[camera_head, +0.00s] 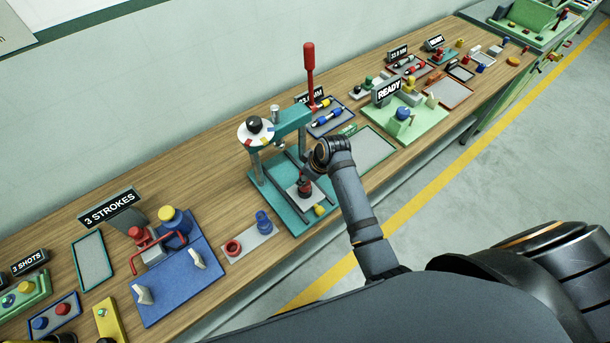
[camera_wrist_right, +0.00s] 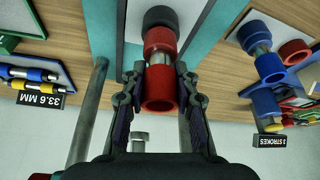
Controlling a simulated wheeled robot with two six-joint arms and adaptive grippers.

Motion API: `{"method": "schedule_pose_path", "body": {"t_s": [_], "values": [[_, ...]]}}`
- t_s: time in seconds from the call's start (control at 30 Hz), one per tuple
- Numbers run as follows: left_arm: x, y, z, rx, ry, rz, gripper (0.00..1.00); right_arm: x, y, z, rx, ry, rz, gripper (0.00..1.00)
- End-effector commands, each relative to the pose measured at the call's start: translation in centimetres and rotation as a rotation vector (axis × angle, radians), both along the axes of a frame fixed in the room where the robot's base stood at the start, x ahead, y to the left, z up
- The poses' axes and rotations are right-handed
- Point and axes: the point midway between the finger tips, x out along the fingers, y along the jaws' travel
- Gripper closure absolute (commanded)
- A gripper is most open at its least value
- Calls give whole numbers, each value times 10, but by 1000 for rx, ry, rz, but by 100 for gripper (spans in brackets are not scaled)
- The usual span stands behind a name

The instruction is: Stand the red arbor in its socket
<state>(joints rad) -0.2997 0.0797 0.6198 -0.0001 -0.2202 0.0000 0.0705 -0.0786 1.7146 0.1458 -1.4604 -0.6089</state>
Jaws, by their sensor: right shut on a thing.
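The red arbor (camera_wrist_right: 160,90) has a red head, a silver neck and a red lower part. My right gripper (camera_wrist_right: 160,68) is shut on it, one finger on each side. In the head view the red arbor (camera_head: 304,187) is below my right gripper (camera_head: 312,172), over the pale plate of the teal press. A dark round piece (camera_wrist_right: 161,15) shows at its lower end; I cannot tell whether they touch. The empty red socket (camera_head: 232,247) sits on a grey plate left of the press, and also shows in the right wrist view (camera_wrist_right: 293,49). My left gripper is not in view.
A blue arbor (camera_head: 264,222) stands beside the red socket. The press (camera_head: 273,200) has posts, a cross-head and an upright red lever (camera_head: 309,70) close to my arm. A blue fixture (camera_head: 180,270) lies to the left; a green fixture (camera_head: 425,118) lies to the right.

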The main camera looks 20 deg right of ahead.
Motion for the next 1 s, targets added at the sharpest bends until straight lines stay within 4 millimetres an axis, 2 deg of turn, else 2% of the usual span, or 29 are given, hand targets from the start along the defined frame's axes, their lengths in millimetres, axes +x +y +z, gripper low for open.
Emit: {"method": "schedule_pose_path", "body": {"t_s": [0.3, 0.7, 0.73, 0.9, 1.0], "values": [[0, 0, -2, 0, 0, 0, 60, 0, 0, -9, 0, 0, 0, 100], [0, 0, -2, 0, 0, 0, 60, -1, 0, -10, -1, 4, 1, 100], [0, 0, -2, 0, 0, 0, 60, -1, 0, -10, 0, 5, 0, 70], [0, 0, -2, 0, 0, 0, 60, -1, 0, -10, 0, 4, 1, 46], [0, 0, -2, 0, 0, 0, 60, -1, 0, -9, 0, 2, 0, 44]]}}
